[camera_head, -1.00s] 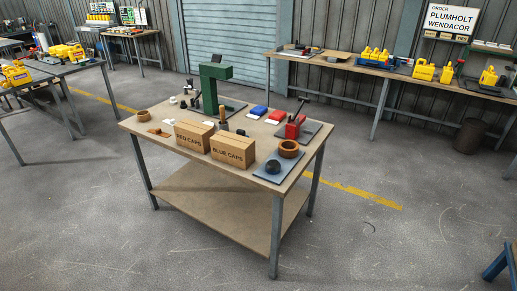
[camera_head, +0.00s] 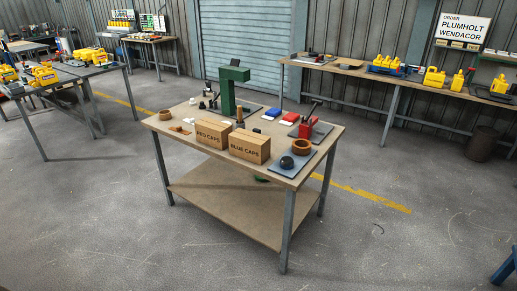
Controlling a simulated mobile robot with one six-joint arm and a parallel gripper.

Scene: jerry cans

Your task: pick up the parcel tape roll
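Two brown rings lie on the middle workbench (camera_head: 222,158). The larger ring (camera_head: 302,146) sits at the right end, just behind a dark round object (camera_head: 287,162) on a grey mat. The smaller, tan ring (camera_head: 165,114) lies near the left end, apart from the boxes. Both look like tape rolls; at this size I cannot tell for sure which is parcel tape. My gripper is not in view.
Boxes marked red caps (camera_head: 212,133) and blue caps (camera_head: 249,146) stand along the bench's front. A green post (camera_head: 228,90) and a red device (camera_head: 309,127) stand behind. Side benches hold yellow cans (camera_head: 434,77). The floor (camera_head: 120,220) in front is clear.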

